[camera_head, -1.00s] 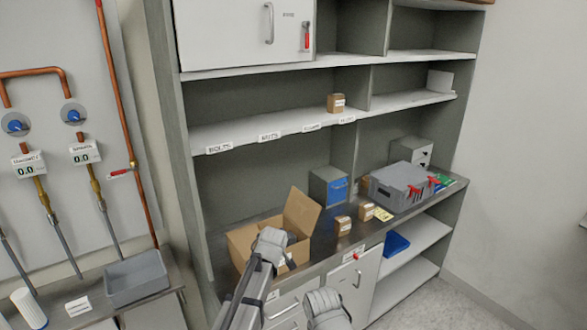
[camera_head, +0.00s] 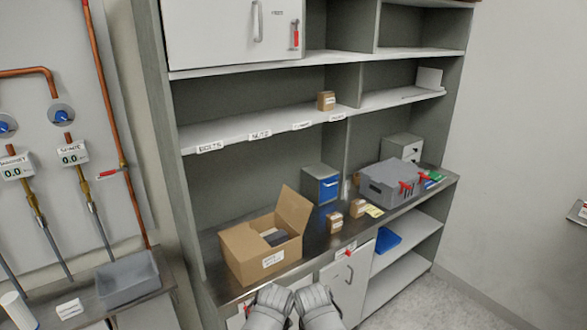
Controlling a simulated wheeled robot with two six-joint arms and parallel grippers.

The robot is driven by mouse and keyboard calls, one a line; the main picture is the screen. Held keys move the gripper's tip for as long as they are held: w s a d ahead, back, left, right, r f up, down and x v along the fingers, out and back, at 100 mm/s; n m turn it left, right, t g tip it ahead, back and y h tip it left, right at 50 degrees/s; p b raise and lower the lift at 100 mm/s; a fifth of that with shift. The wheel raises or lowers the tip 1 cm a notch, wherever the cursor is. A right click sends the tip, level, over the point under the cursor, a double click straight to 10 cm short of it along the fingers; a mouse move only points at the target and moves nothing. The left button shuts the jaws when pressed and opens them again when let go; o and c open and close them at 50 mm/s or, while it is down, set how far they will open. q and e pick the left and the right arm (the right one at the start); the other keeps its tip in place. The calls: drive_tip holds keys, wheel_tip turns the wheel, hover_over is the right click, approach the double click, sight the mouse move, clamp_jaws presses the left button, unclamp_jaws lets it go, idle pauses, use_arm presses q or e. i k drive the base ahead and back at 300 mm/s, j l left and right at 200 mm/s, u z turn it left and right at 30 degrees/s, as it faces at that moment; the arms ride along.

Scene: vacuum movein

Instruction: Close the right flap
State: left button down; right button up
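An open cardboard box (camera_head: 243,265) stands on the metal counter at the left, with a dark item (camera_head: 275,237) inside. Its right flap (camera_head: 293,210) stands up and leans outward at the box's right side. My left gripper (camera_head: 269,300) and my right gripper (camera_head: 317,300) show side by side at the bottom edge, in front of the counter and below the box. Both are apart from the box and the flap. Their fingers cannot be made out.
A blue-fronted drawer unit (camera_head: 322,184) stands behind and right of the flap. Two small cartons (camera_head: 335,222) and a grey crate (camera_head: 388,184) stand farther right on the counter. A shelf (camera_head: 258,126) runs above. The grey tray (camera_head: 126,279) is at the left.

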sight(295, 210)
drive_tip(key=l+u, duration=0.1)
drive_tip(key=u, duration=0.3)
drive_tip(key=i+l+u, duration=0.1)
drive_tip(key=u, duration=0.3)
drive_tip(key=l+u, duration=0.35)
drive_tip(key=l, duration=0.4)
drive_tip(key=l+u, duration=0.4)
drive_tip(key=l, duration=0.9)
drive_tip(key=k+l, duration=0.1)
drive_tip(key=l, duration=0.45)
drive_tip(key=l+u, duration=0.1)
drive_tip(key=l, duration=0.45)
drive_tip(key=k+l, duration=0.15)
drive_tip(key=l, duration=0.4)
